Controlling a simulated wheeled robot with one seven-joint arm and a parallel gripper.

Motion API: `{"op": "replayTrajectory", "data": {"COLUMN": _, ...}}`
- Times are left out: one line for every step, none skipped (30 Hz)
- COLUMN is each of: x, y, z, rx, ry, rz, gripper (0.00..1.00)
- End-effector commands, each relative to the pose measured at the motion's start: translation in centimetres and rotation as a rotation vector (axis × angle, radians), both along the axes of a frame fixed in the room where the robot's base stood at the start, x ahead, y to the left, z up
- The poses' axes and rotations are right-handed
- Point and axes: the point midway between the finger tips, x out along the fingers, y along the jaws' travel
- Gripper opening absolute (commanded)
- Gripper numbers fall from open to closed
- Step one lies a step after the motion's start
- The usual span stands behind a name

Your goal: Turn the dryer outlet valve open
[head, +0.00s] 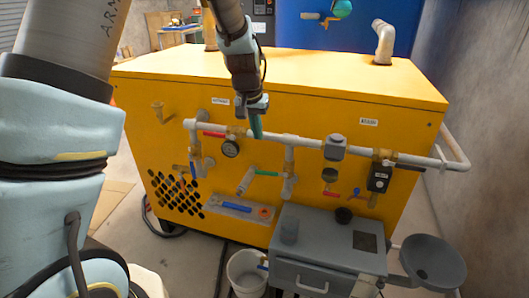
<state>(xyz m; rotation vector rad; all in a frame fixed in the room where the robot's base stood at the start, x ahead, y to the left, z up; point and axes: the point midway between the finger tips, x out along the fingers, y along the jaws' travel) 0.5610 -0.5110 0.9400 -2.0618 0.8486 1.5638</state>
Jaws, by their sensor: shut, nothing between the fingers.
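Several lever valves sit on the pale pipework (310,142) across the yellow cabinet's front. One at the upper left has a red lever (214,134) by a round gauge (230,148). One at mid height has a green lever (266,172). White labels (220,101) and (369,121) are too small to read surely, so I cannot tell which is the dryer outlet valve. My gripper (257,131) points down, shut and empty, in front of the upper pipe, right of the gauge; contact is unclear.
The yellow cabinet (290,85) fills the middle. Below stand a grey box (330,262) with a drawer handle, a white bucket (246,272) and a dark round pan (433,262). A small blue handle (357,192) hangs lower right. A wall (480,100) closes the right side.

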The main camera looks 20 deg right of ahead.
Motion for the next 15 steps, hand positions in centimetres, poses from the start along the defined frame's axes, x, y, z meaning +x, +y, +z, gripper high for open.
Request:
{"op": "replayTrajectory", "data": {"x": -0.1, "y": -0.3, "z": 0.1, "rx": 0.0, "ry": 0.0, "rz": -0.005, "gripper": 0.0}}
{"op": "replayTrajectory", "data": {"x": 0.0, "y": -0.5, "z": -0.1, "rx": 0.0, "ry": 0.0, "rz": -0.007, "gripper": 0.0}}
{"op": "replayTrajectory", "data": {"x": 0.0, "y": -0.6, "z": -0.4, "rx": 0.0, "ry": 0.0, "rz": -0.007, "gripper": 0.0}}
{"op": "replayTrajectory", "data": {"x": 0.1, "y": -0.6, "z": -0.7, "rx": 0.0, "ry": 0.0, "rz": -0.007, "gripper": 0.0}}
{"op": "replayTrajectory", "data": {"x": 0.1, "y": -0.7, "z": -1.0, "rx": 0.0, "ry": 0.001, "rz": -0.006, "gripper": 0.0}}
{"op": "replayTrajectory", "data": {"x": 0.2, "y": -0.7, "z": -1.5, "rx": 0.0, "ry": 0.001, "rz": -0.006, "gripper": 0.0}}
{"op": "replayTrajectory", "data": {"x": 0.3, "y": -0.8, "z": -2.0, "rx": 0.001, "ry": 0.001, "rz": -0.006, "gripper": 0.0}}
{"op": "replayTrajectory", "data": {"x": 0.4, "y": -0.9, "z": -2.5, "rx": 0.002, "ry": 0.002, "rz": -0.006, "gripper": 0.0}}
{"op": "replayTrajectory", "data": {"x": 0.5, "y": -1.1, "z": -3.2, "rx": 0.002, "ry": 0.002, "rz": -0.006, "gripper": 0.0}}
{"op": "replayTrajectory", "data": {"x": 0.6, "y": -1.2, "z": -3.7, "rx": 0.002, "ry": 0.003, "rz": -0.005, "gripper": 0.0}}
{"op": "replayTrajectory", "data": {"x": 0.7, "y": -1.3, "z": -4.3, "rx": 0.002, "ry": 0.002, "rz": -0.005, "gripper": 0.0}}
{"op": "replayTrajectory", "data": {"x": 0.8, "y": -1.4, "z": -5.1, "rx": 0.002, "ry": 0.003, "rz": -0.005, "gripper": 0.0}}
{"op": "replayTrajectory", "data": {"x": 1.0, "y": -1.6, "z": -5.6, "rx": 0.002, "ry": 0.002, "rz": -0.006, "gripper": 0.0}}
{"op": "replayTrajectory", "data": {"x": 1.1, "y": -1.8, "z": -6.2, "rx": 0.002, "ry": 0.002, "rz": -0.005, "gripper": 0.0}}
{"op": "replayTrajectory", "data": {"x": 1.2, "y": -1.9, "z": -6.9, "rx": 0.002, "ry": 0.002, "rz": -0.005, "gripper": 0.0}}
